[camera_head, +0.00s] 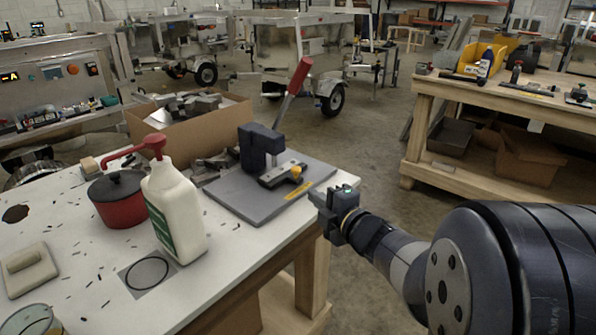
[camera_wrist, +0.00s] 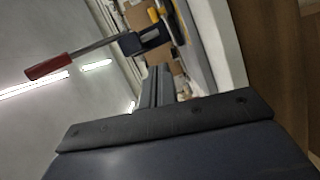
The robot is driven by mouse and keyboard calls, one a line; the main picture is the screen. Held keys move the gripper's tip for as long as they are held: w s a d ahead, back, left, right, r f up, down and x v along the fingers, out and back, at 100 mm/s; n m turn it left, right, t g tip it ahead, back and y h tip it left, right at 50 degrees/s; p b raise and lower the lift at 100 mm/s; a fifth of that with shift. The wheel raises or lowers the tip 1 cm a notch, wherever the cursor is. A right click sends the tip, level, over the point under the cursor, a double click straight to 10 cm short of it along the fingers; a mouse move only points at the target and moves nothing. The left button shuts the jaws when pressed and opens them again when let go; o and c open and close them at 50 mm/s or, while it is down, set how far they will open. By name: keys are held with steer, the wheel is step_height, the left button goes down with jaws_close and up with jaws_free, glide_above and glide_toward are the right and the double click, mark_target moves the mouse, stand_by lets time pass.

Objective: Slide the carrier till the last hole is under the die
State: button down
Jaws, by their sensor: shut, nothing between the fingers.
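A small dark lever press (camera_head: 259,147) stands on a grey base plate (camera_head: 236,203) at the table's right corner. Its lever with a red handle (camera_head: 299,76) points up and to the right. The dark carrier (camera_head: 274,180) lies low in front of the press, with a yellow knob (camera_head: 296,172) at its right end. The die and the carrier's holes cannot be made out. My gripper (camera_head: 318,200) is shut and empty, just right of the plate and apart from the carrier. In the wrist view its fingers (camera_wrist: 156,88) are together, with the press (camera_wrist: 140,40) and red handle (camera_wrist: 48,66) beyond.
A white bottle with a red pump (camera_head: 175,210), a red pot (camera_head: 118,200) and a beige block (camera_head: 27,268) stand on the left of the white table. A cardboard box (camera_head: 190,130) of metal parts is behind. The floor right of the table is open up to a wooden workbench (camera_head: 500,100).

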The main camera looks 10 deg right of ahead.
steer(key=x, duration=0.8)
steer(key=shift+w+a+f+b, duration=0.1)
steer(key=shift+w+b, duration=0.1)
steer(key=shift+b, duration=0.2)
steer(key=w, duration=0.1)
steer(key=w+d, duration=0.1)
steer(key=w, duration=0.1)
steer(key=shift+w+f, duration=0.1)
steer(key=shift+f, duration=0.15)
steer(key=shift+w+d+f, duration=0.1)
steer(key=shift+w+d, duration=0.2)
steer(key=shift+w, duration=0.25)
steer(key=shift+w+d+p, duration=0.35)
steer(key=shift+w+d, duration=0.4)
steer(key=shift+d, duration=0.3)
steer(key=shift+s+a, duration=0.1)
steer(key=shift+a, duration=0.05)
